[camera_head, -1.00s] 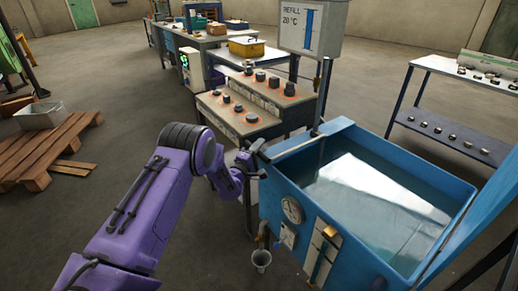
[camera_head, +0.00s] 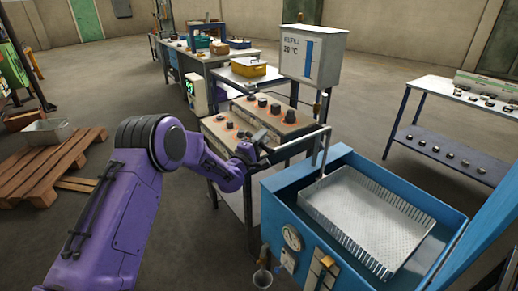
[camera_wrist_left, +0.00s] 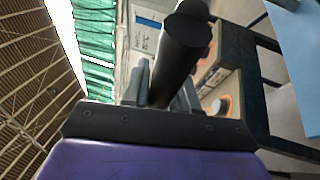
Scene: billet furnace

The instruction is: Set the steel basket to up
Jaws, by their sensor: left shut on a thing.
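The steel basket (camera_head: 362,222) is a perforated metal tray with slotted sides. It shows at the top of the blue tank (camera_head: 277,228), about level with the rim. A metal bar (camera_head: 300,143) runs from the basket over the tank's left side towards my left gripper (camera_head: 258,148). In the left wrist view, my left gripper (camera_wrist_left: 160,92) is shut on a thick black cylindrical handle (camera_wrist_left: 182,55). In the head view the fingertips are small and partly hidden by the wrist. My right gripper is out of view.
A bench with dark cylindrical pieces on glowing orange spots (camera_head: 270,108) stands just behind my left gripper. A shelf rack (camera_head: 445,145) is at the right.

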